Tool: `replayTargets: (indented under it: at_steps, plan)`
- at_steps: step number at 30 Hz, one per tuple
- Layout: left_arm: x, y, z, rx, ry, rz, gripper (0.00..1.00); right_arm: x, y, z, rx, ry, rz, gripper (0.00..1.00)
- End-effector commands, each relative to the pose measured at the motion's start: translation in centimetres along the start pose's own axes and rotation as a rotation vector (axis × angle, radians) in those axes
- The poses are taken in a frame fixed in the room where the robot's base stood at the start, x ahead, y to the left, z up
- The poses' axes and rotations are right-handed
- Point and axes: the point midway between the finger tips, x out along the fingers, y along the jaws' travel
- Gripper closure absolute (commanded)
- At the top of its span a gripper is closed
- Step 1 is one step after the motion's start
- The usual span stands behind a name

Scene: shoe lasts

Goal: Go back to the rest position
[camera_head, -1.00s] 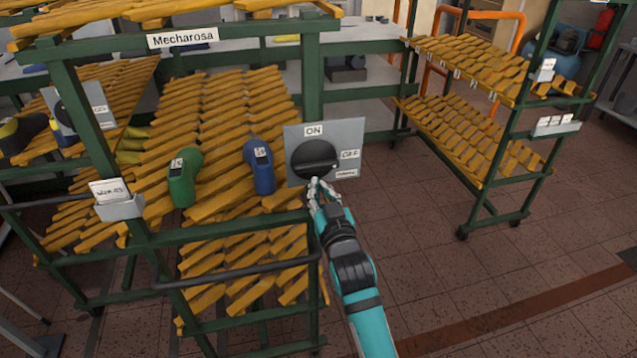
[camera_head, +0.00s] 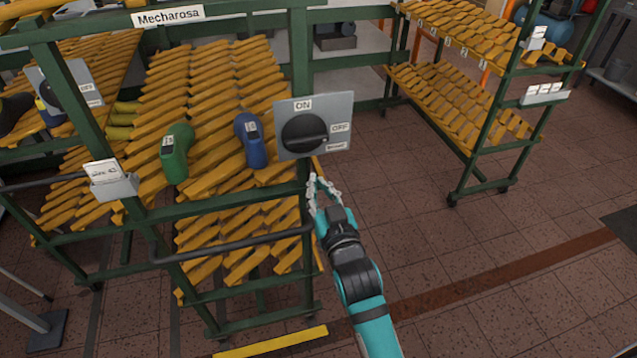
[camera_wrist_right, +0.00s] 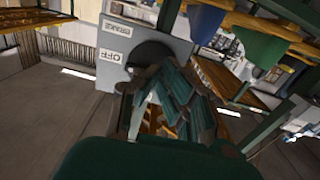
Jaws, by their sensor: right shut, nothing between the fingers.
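My right gripper (camera_head: 322,186) is shut and empty, just below the grey switch panel (camera_head: 341,110) on the rack's right post. It looks apart from the dark round knob (camera_head: 303,135), whose pointer is toward the OFF label at the right. In the right wrist view my gripper fingers (camera_wrist_right: 172,98) cover part of the knob, and the panel (camera_wrist_right: 118,40) stands behind them. A green shoe last (camera_head: 175,155) and a blue shoe last (camera_head: 250,142) rest on the rack's slanted slats. My left gripper is not in view.
The green rack (camera_head: 225,232) with a dark push bar stands close at left of my right arm. A second rack (camera_head: 465,160) stands at the back right. Brown tiled floor (camera_head: 450,270) is free to the right of my arm. A yellow floor strip (camera_head: 270,343) lies in front.

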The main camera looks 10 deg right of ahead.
Motion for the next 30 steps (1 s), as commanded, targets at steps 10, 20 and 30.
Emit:
replayTargets:
  at_steps: [10,20,30]
  plan:
    - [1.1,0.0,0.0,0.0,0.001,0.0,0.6,2.5,-0.4,0.2,0.018,0.001,0.001,1.0]
    - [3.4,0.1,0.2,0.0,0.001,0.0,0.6,7.9,-0.3,0.2,0.018,0.001,0.003,1.0]
    - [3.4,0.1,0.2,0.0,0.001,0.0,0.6,9.1,-0.2,-0.7,0.019,0.0,0.004,1.0]
